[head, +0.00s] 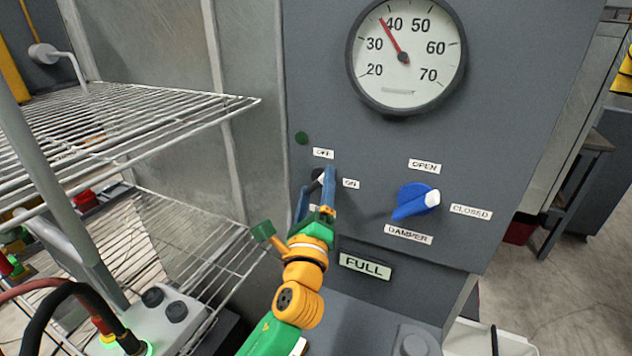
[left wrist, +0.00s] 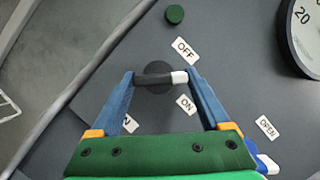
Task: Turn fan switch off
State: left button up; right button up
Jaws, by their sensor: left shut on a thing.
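The fan switch (head: 318,175) is a small black lever with a white tip on the grey panel, mostly hidden by my gripper in the head view. In the left wrist view, the switch (left wrist: 155,79) points its white tip between the OFF label (left wrist: 185,50) and the ON label (left wrist: 187,104). My left gripper (head: 316,186) has its blue fingers on the panel side, one at each end of the lever, shut on it. It also shows in the left wrist view (left wrist: 160,80). My right gripper is not in view.
A blue damper knob (head: 412,203) sits right of the switch, its white tip toward CLOSED. A round gauge (head: 405,58) is above, and a dark green lamp (head: 301,138) is upper left. A wire rack (head: 150,115) stands at the left. A FULL sign (head: 365,266) is below.

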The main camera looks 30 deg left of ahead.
pick_arm(q)
jog(key=n+g+p, duration=0.1)
jog(key=n, duration=0.1)
jog(key=n+p, duration=0.2)
jog(key=n, duration=0.1)
jog(key=shift+r+g+y, duration=0.4)
jog(key=shift+f+n+g+p, duration=0.1)
jog(key=shift+n+g+p, duration=0.6)
jog(key=shift+n+p, duration=0.9)
jog(key=shift+n, duration=0.3)
jog(key=shift+f, duration=0.1)
jog(key=o, duration=1.2)
jog(key=b+v, duration=0.2)
jog(key=v, duration=0.5)
jog(key=shift+s, duration=0.15)
jog(key=shift+a, duration=0.1)
